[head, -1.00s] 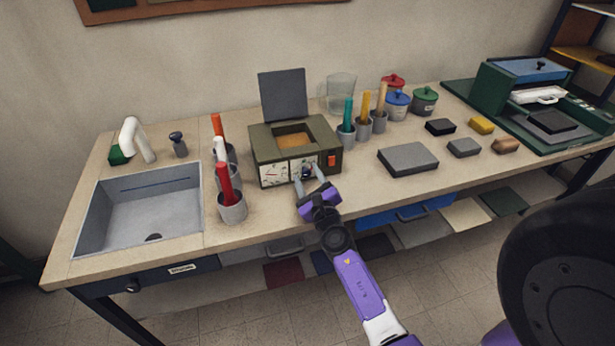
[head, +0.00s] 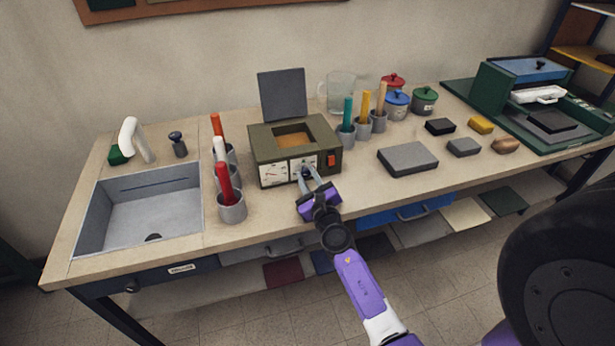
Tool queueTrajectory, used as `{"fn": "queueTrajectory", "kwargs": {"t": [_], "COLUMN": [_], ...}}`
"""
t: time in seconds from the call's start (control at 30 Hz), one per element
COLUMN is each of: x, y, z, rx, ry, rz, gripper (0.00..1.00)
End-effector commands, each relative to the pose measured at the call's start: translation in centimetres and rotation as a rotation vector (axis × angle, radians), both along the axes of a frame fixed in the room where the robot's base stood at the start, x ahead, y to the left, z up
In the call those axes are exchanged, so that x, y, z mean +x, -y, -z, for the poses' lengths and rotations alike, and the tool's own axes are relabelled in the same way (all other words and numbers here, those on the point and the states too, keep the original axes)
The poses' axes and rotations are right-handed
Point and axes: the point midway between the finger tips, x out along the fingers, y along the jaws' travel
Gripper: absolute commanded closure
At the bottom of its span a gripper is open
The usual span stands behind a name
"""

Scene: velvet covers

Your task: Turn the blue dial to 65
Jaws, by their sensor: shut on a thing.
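An olive-green box (head: 262,150) with a raised grey lid stands on the bench. Its front has two white scale faces (head: 275,174) and a red switch (head: 332,160). My gripper (head: 308,174) is at the right-hand scale face, its fingers shut on a small dark knob at the centre of that face. The fingers hide most of the knob, so its blue colour, its pointer and the number it points to cannot be read.
Cups with coloured sticks stand left (head: 232,207) and right (head: 346,136) of the box. A grey block (head: 408,159) lies to the right. A sink (head: 140,215) is at the left. The bench in front of the box is mostly clear.

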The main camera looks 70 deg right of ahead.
Motion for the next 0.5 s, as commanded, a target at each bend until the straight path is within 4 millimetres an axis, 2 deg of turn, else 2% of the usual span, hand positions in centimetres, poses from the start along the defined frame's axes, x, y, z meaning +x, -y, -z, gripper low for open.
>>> {"fn": "queueTrajectory", "kwargs": {"t": [0.5], "x": [-0.04], "y": [-0.01], "z": [0.02], "rx": [0.291], "ry": [0.341], "rz": [-0.001], "gripper": [1.0]}}
